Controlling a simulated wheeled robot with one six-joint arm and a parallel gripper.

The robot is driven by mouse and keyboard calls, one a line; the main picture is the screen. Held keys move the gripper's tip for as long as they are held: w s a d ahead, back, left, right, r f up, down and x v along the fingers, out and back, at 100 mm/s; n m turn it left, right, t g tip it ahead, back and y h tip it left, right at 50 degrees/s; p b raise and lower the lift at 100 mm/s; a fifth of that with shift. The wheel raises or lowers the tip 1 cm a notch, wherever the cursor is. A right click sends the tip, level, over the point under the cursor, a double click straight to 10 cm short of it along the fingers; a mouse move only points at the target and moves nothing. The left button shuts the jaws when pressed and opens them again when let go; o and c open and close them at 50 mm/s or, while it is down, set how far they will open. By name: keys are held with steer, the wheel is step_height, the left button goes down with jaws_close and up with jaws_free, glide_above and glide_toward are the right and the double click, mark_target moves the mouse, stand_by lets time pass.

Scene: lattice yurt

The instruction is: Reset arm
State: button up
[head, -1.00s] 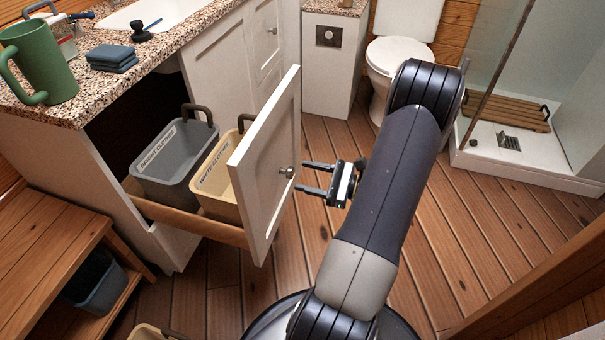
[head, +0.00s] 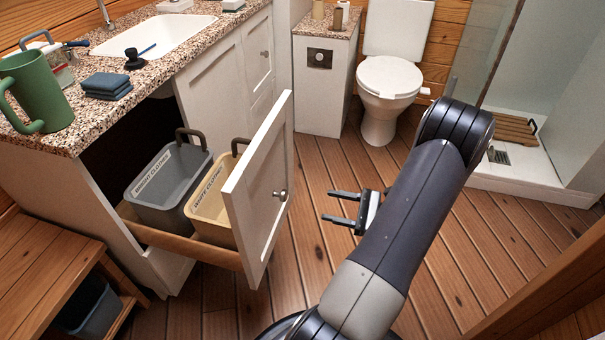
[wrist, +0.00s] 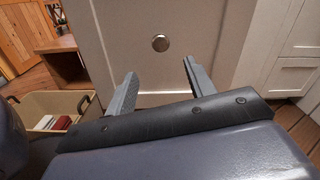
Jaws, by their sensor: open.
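My gripper (head: 343,207) is open and empty in the head view. It is to the right of the pulled-out cabinet front (head: 258,190) and apart from its round knob (head: 281,193). In the wrist view the two fingers of my gripper (wrist: 160,85) are spread, with the cabinet front (wrist: 150,25) and its knob (wrist: 160,43) beyond them. My arm (head: 412,215) is bent, rising from the bottom and folding over at an upper joint.
Behind the front are a grey bin (head: 170,188) and a cream bin (head: 210,212). A toilet (head: 388,85) stands at the back and a wooden bench (head: 40,275) at left. A basket (wrist: 45,105) shows in the wrist view. Floor (head: 330,160) between cabinet and arm is clear.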

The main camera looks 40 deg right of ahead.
mark_target(287, 196)
steer(key=b+x, duration=0.2)
steer(key=x, duration=1)
